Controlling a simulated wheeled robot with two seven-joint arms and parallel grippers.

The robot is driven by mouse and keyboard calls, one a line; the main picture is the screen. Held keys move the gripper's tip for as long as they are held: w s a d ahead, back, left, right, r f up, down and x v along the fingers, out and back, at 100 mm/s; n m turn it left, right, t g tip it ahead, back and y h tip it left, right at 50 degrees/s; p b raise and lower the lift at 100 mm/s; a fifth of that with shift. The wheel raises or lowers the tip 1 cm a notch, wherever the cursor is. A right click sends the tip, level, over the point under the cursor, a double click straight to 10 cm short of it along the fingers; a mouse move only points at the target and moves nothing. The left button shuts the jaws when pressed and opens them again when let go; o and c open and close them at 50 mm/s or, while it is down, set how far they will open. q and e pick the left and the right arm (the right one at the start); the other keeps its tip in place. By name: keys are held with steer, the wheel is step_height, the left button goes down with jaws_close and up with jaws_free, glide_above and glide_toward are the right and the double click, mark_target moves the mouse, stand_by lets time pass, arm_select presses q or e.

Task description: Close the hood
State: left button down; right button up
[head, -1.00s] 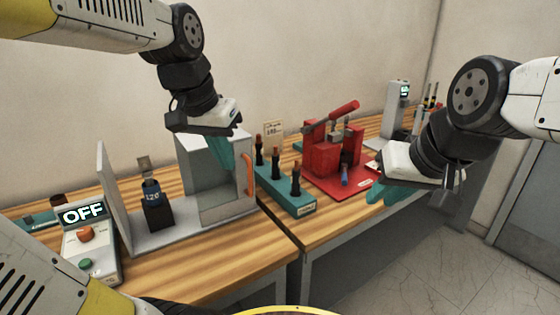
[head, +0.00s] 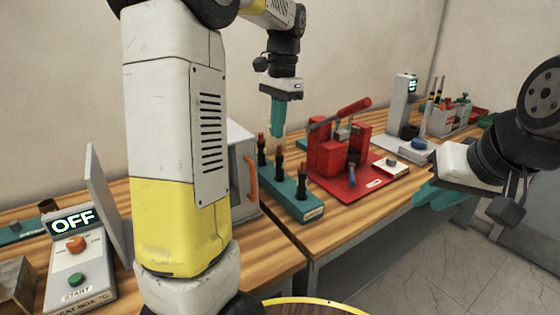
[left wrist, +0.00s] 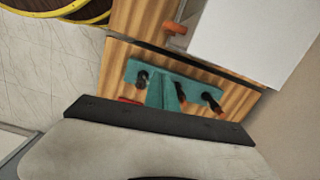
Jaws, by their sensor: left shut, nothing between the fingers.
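The grey hood (head: 240,150) of the box stands on the wooden bench, with an orange handle (head: 251,180) on its right side. My left arm hides most of it in the head view. In the left wrist view, a pale flat surface of the hood (left wrist: 255,40) and the handle (left wrist: 175,28) show. An upright grey plate (head: 107,195) stands apart to its left. My left gripper (head: 277,130) has shut, empty teal fingers pointing down, right of the hood above the peg block. My right gripper (head: 440,194) hangs at the right; its opening is unclear.
The teal block (head: 300,205) with black pegs stands right of the hood. A red press (head: 335,155) stands farther right. A control box (head: 80,265) reading OFF is at the left front. Floor shows beyond the bench edge.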

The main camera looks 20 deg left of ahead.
arm_select(q)
steer(key=w+f+m+g+y, duration=0.1)
steer(key=w+f, duration=0.1)
steer(key=w, duration=0.2)
steer(key=s+a+f, duration=0.4)
steer(key=f, duration=0.5)
steer(key=shift+s+f, duration=0.3)
steer(key=shift+f, duration=0.05)
steer(key=s+a, duration=0.8)
steer(key=s, duration=0.1)
steer(key=s+a, duration=0.5)
steer(key=shift+s, duration=0.2)
steer(key=shift+s+g, duration=0.1)
steer(key=shift+g, duration=0.2)
